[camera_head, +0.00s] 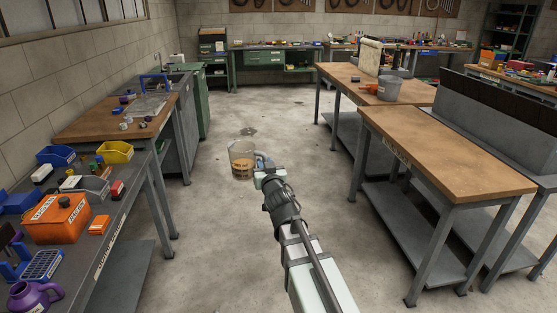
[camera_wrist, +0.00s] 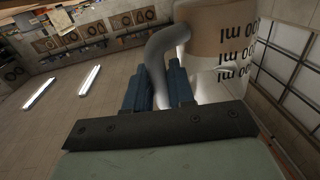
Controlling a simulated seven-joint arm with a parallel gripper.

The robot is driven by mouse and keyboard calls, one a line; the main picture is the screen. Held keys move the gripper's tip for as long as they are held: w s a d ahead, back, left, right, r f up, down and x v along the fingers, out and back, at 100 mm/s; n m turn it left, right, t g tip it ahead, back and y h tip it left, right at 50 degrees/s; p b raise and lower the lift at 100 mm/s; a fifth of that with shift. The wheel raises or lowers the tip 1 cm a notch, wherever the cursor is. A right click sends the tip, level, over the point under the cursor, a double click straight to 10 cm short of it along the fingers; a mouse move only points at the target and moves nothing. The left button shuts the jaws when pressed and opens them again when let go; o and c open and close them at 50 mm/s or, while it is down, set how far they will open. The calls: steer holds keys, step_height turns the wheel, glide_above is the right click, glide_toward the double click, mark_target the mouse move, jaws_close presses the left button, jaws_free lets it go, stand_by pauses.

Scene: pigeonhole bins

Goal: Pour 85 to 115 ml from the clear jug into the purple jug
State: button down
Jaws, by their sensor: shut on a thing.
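The clear jug (camera_head: 243,157) is in the air over the open floor in the head view, looking about upright, with brownish-orange liquid low in it. My gripper (camera_head: 263,163) is shut on its handle. In the wrist view the blue fingers (camera_wrist: 157,88) close around the grey handle (camera_wrist: 158,58), and the jug's wall (camera_wrist: 222,50) with "ml" marks shows beside them. The liquid level cannot be read against those marks. The purple jug (camera_head: 37,297) stands at the near left on the grey bench, partly cut off by the frame edge, far from my gripper.
The grey bench (camera_head: 128,222) also holds an orange box (camera_head: 58,219), a blue rack (camera_head: 42,265), and blue and yellow bins (camera_head: 115,152). A wooden table (camera_head: 450,155) stands right. The floor between is clear.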

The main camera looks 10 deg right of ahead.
steer(key=s+a+f+n+y, duration=0.15)
steer(key=s+a, duration=0.25)
steer(key=a, duration=0.6)
steer(key=s+a+f, duration=0.3)
steer(key=s+a, duration=0.1)
steer(key=a, duration=0.5)
steer(key=s+a+f+n+y, duration=0.1)
steer(key=s+a+f, duration=0.2)
steer(key=a, duration=0.7)
steer(key=s+a+g+y, duration=0.1)
steer(key=s+a+y, duration=0.2)
steer(key=s+a, duration=1.9)
steer(key=a+r+n+g+h, duration=0.4)
steer(key=a+n+h, duration=0.1)
steer(key=n, duration=0.3)
steer(key=shift+w+g, duration=0.25)
steer(key=shift+g, duration=0.05)
steer(key=shift+w+a+r+n+h, duration=0.2)
steer(key=shift+a+r+n+h, duration=0.5)
steer(key=shift+a+r, duration=0.25)
stand_by(0.8)
